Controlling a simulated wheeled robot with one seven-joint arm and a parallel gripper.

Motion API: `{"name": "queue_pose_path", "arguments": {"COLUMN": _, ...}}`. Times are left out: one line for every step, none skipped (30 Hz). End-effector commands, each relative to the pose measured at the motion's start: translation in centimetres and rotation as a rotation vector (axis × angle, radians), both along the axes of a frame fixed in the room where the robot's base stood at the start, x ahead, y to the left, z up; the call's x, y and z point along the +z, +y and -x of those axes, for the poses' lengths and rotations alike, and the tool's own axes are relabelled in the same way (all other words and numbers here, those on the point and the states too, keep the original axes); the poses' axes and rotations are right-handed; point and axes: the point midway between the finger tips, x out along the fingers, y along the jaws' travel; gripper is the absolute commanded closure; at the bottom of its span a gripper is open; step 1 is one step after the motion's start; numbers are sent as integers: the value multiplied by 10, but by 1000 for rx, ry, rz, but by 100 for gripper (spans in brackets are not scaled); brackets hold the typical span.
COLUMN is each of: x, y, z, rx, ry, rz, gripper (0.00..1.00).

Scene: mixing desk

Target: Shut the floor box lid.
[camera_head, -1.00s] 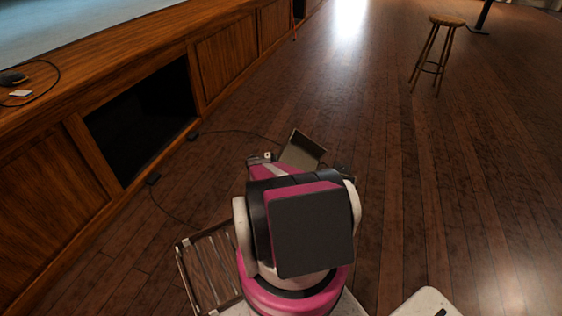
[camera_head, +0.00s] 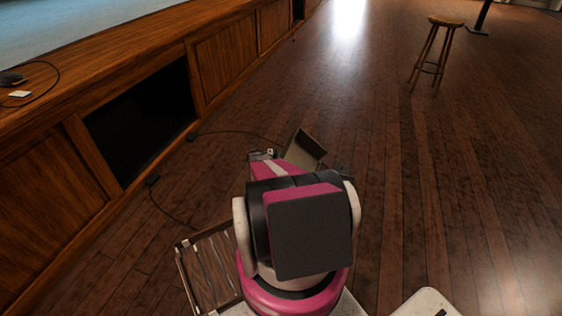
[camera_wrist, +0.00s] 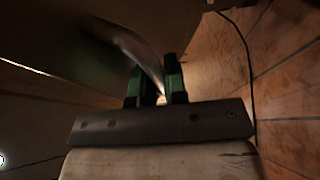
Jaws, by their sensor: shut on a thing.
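The floor box lid (camera_head: 307,149) stands raised and tilted beyond my arm in the head view. Part of the floor box (camera_head: 262,154) shows to its left; my arm hides the rest. In the wrist view, my gripper (camera_wrist: 155,82) has its green fingers on either side of a curved grey bar (camera_wrist: 135,45), shut on it. The bar looks like the lid's handle, in front of a large dark panel (camera_wrist: 45,60) that seems to be the lid. The fingertips are hidden in the head view.
A wooden desk (camera_head: 130,65) with an open dark bay runs along the left. Black cables (camera_head: 235,135) lie on the floor near the box. A stool (camera_head: 438,50) stands far right; the floor between is clear.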

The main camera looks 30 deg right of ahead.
Motion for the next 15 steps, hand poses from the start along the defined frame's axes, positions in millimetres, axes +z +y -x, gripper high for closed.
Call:
{"name": "queue_pose_path", "arguments": {"x": 14, "y": -2, "z": 7, "rx": -2, "ry": -29, "rz": -21, "gripper": 100}}
{"name": "queue_pose_path", "arguments": {"x": 19, "y": -4, "z": 10, "rx": -3, "ry": -46, "rz": -36, "gripper": 100}}
{"name": "queue_pose_path", "arguments": {"x": 25, "y": -7, "z": 14, "rx": -2, "ry": -73, "rz": -58, "gripper": 100}}
{"name": "queue_pose_path", "arguments": {"x": 30, "y": -9, "z": 17, "rx": -3, "ry": -94, "rz": -76, "gripper": 100}}
{"name": "queue_pose_path", "arguments": {"x": 35, "y": -11, "z": 19, "rx": -3, "ry": -115, "rz": -93, "gripper": 100}}
{"name": "queue_pose_path", "arguments": {"x": 42, "y": -14, "z": 23, "rx": -2, "ry": -144, "rz": -119, "gripper": 100}}
{"name": "queue_pose_path", "arguments": {"x": 47, "y": -17, "z": 26, "rx": -2, "ry": -165, "rz": -136, "gripper": 100}}
{"name": "queue_pose_path", "arguments": {"x": 52, "y": -19, "z": 30, "rx": -3, "ry": -187, "rz": -155, "gripper": 100}}
{"name": "queue_pose_path", "arguments": {"x": 58, "y": -23, "z": 35, "rx": -3, "ry": -216, "rz": -181, "gripper": 100}}
{"name": "queue_pose_path", "arguments": {"x": 63, "y": -26, "z": 38, "rx": -2, "ry": -238, "rz": -199, "gripper": 100}}
{"name": "queue_pose_path", "arguments": {"x": 67, "y": -29, "z": 41, "rx": -3, "ry": -260, "rz": -217, "gripper": 100}}
{"name": "queue_pose_path", "arguments": {"x": 73, "y": -33, "z": 46, "rx": -4, "ry": -289, "rz": -242, "gripper": 100}}
{"name": "queue_pose_path", "arguments": {"x": 76, "y": -37, "z": 50, "rx": -2, "ry": -311, "rz": -260, "gripper": 100}}
{"name": "queue_pose_path", "arguments": {"x": 80, "y": -40, "z": 54, "rx": -4, "ry": -332, "rz": -279, "gripper": 100}}
{"name": "queue_pose_path", "arguments": {"x": 85, "y": -44, "z": 59, "rx": -4, "ry": -361, "rz": -303, "gripper": 100}}
